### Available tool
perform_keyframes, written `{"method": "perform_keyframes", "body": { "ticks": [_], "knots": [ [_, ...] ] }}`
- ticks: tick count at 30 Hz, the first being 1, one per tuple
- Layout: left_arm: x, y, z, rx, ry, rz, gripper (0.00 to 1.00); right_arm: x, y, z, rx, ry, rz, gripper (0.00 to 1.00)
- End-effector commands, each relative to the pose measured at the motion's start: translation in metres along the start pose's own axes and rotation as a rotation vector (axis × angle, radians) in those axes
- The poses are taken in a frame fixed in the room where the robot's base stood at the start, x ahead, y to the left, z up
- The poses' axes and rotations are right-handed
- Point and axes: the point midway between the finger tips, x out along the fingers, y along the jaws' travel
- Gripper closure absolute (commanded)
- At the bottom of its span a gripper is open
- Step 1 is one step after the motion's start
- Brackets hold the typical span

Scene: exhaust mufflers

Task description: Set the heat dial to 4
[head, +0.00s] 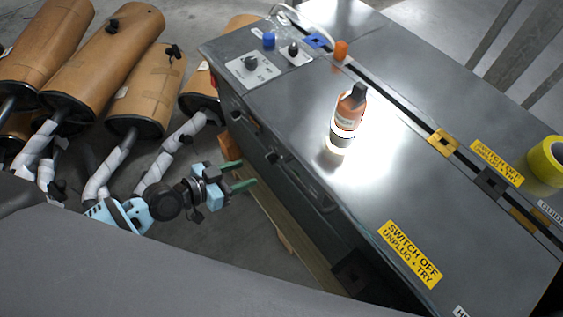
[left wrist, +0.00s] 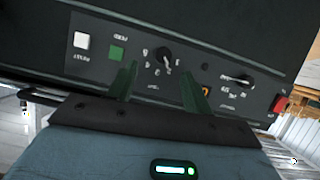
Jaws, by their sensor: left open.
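A black dial (left wrist: 163,56) with small numbers around it sits on the dark front panel of the machine, seen upside down in the left wrist view. Its label and exact setting are too small to read. My left gripper (head: 249,174) has green fingers and is open beside the machine's near side in the head view. In the left wrist view the open fingers (left wrist: 158,80) stand either side of the dial, apart from each other. I cannot tell whether they touch the dial. My right gripper is not in view.
A second dial (left wrist: 236,79), a white button (left wrist: 82,41), a green button (left wrist: 117,53) and a red switch (left wrist: 281,104) share the panel. An orange bottle (head: 347,115) and yellow tape roll (head: 547,160) stand on the machine's top (head: 300,110). Mufflers (head: 105,65) lie left.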

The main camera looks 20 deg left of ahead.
Motion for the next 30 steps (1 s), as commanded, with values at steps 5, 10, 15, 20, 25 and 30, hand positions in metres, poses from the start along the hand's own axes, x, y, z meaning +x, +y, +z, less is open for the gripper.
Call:
{"method": "perform_keyframes", "body": {
  "ticks": [5, 10, 15, 20, 25, 30],
  "knots": [
    [0.005, -0.011, -0.005, 0.014, 0.012, 0.002, 0.5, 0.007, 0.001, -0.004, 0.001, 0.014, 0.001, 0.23],
    [0.007, -0.011, -0.007, 0.013, 0.013, 0.002, 0.5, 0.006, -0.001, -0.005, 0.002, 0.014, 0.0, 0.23],
    [0.024, -0.011, -0.007, 0.012, 0.015, 0.001, 0.5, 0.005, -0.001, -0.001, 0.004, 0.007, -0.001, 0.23],
    [0.049, -0.011, -0.007, 0.011, 0.015, 0.001, 0.5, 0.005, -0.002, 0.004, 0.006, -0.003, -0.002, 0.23],
    [0.07, -0.011, -0.006, 0.011, 0.013, 0.002, 0.5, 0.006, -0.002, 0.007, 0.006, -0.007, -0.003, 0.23],
    [0.082, -0.011, -0.007, 0.011, 0.012, 0.002, 0.5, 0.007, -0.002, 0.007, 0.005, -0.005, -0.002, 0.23]
  ]
}}
